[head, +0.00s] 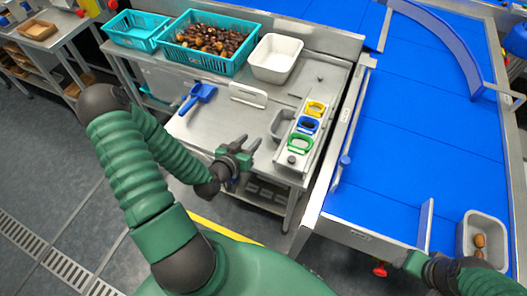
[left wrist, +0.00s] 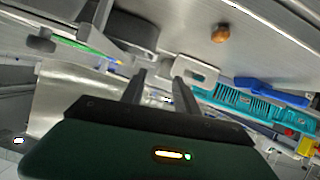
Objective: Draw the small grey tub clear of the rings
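The small grey tub (head: 281,125) stands on the steel bench, close against the left side of the strip with the yellow ring (head: 316,108), blue ring (head: 307,125) and green ring (head: 299,143). In the left wrist view the tub (left wrist: 130,30) is beyond my fingers, with the green ring (left wrist: 75,42) to its left. My left gripper (head: 249,145) is open and empty, left of and nearer than the tub, its fingers apart from it. My right gripper (head: 414,262) is at the lower right over the blue belt; its fingers are unclear.
A blue scoop (head: 198,97), a white upright holder (head: 248,95), a white bin (head: 275,58) and a teal crate of dates (head: 205,42) are on the bench. A brown date (left wrist: 220,34) lies near the tub in the wrist view. Another grey tub (head: 484,221) holds dates at right.

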